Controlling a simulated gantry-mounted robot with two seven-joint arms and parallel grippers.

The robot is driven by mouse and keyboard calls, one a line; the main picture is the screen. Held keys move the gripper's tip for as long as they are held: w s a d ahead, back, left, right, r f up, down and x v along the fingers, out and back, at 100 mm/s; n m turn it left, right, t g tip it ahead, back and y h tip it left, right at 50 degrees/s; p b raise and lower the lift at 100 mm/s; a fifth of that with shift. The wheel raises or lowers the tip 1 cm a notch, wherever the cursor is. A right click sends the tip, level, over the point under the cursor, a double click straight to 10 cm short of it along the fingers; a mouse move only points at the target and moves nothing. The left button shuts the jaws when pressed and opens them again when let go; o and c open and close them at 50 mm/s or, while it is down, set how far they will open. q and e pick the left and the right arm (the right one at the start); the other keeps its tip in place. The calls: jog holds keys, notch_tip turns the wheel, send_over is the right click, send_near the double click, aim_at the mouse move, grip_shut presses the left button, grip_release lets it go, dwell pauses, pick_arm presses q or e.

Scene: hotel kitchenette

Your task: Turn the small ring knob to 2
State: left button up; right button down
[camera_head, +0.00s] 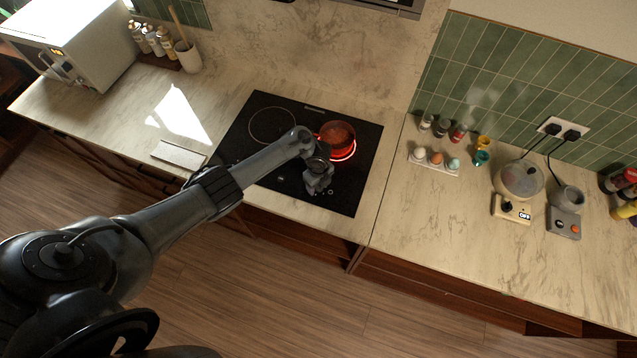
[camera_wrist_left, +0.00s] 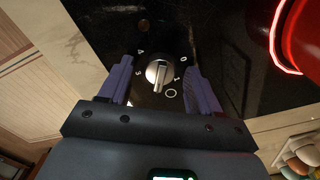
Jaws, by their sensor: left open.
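The small ring knob (camera_wrist_left: 158,74) is a round silver knob with a raised bar, on the black cooktop (camera_head: 235,140). The marks 0, 1, 3 and 4 show around it, with a small ring symbol beside it; I cannot make out a 2. The bar runs nearly up and down in the left wrist view, and which mark it points to is unclear. My left gripper (camera_wrist_left: 157,68) is open, one purple finger on each side of the knob, with gaps showing. In the head view my left gripper (camera_head: 318,184) is over the cooktop's front and hides the knob. My right gripper is not in view.
A red pot (camera_head: 337,134) stands on a glowing ring behind my left gripper. The left cooking zone (camera_head: 272,125) is empty. A pale board (camera_head: 178,155) lies left of the cooktop. An egg tray (camera_head: 433,162) and an egg cooker (camera_head: 519,179) stand to the right.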

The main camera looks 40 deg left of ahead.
pick_arm(q)
jog(key=shift+r, duration=0.1)
notch_tip(320, 180, up, 11)
jog(key=p, duration=0.2)
jog(key=shift+p, duration=0.3)
jog(key=shift+f, duration=0.2)
